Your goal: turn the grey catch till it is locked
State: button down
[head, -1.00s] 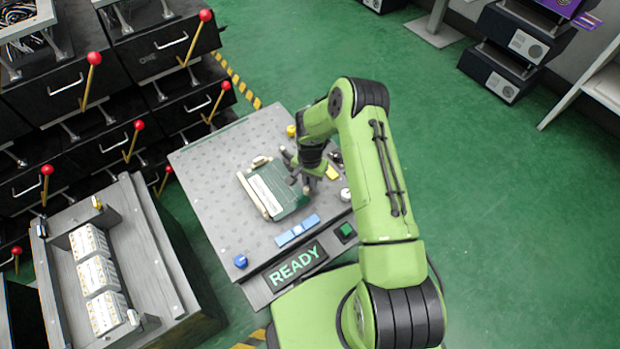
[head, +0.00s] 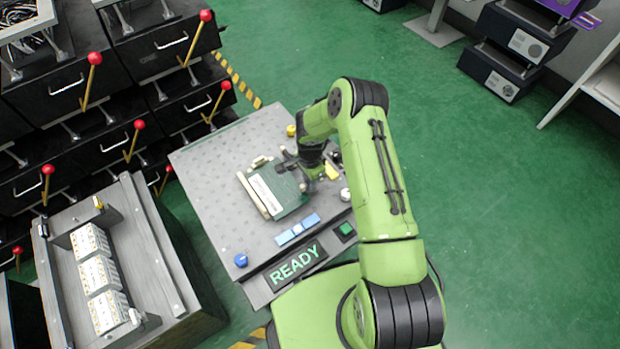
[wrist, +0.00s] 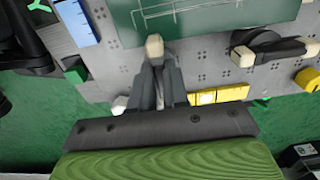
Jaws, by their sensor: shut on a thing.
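The grey catch (wrist: 154,47) shows its cream tip between my fingers in the wrist view, by the edge of the green plate. Most of its body is hidden by the fingers. My gripper (wrist: 158,82) is shut on it; in the head view the gripper (head: 306,180) is over the right edge of the green plate (head: 288,200). The plate lies flat on the grey perforated bench top (head: 210,170) and also shows in the wrist view (wrist: 210,18). I cannot tell the catch's exact angle.
A dark toggle with cream ends (wrist: 270,48) sits beside the plate. Yellow blocks (wrist: 220,95), a blue block (head: 297,230), a blue knob (head: 241,260) and a green button (head: 346,230) surround it. A sign (head: 297,262) reads READY. Red-knobbed levers (head: 94,58) stand left.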

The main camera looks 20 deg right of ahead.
dwell(0.3)
jog(key=c, duration=1.1)
grip_release()
notch_tip(320, 180, up, 16)
jog(key=p, duration=0.5)
jog(key=shift+f, duration=0.1)
jog(key=s+r+n+t+h+p, duration=0.1)
jog(key=s+r+n+p, duration=0.2)
jog(key=r, duration=1)
jog(key=s+r+n+t+p, duration=0.1)
jog(key=s+r+n+p, duration=0.2)
jog(key=r, duration=1)
jog(key=s+r+n+t+p, duration=0.1)
jog(key=s+r+n, duration=0.2)
jog(key=s+r, duration=0.2)
jog(key=s+r+n+t+p, duration=0.1)
jog(key=s+r+n+p, duration=0.1)
jog(key=s+r, duration=0.3)
jog(key=s+r+n+t+y+p, duration=0.1)
jog(key=s+r+n, duration=0.2)
jog(key=s, duration=0.8)
jog(key=shift+s+a+r+n+t+p, duration=0.1)
jog(key=shift+s+r+n+t+p, duration=0.1)
jog(key=shift+r, duration=0.35)
jog(key=shift+s+a+r+n+t+p, duration=0.1)
jog(key=shift+s+r+p, duration=0.1)
jog(key=shift+r, duration=0.3)
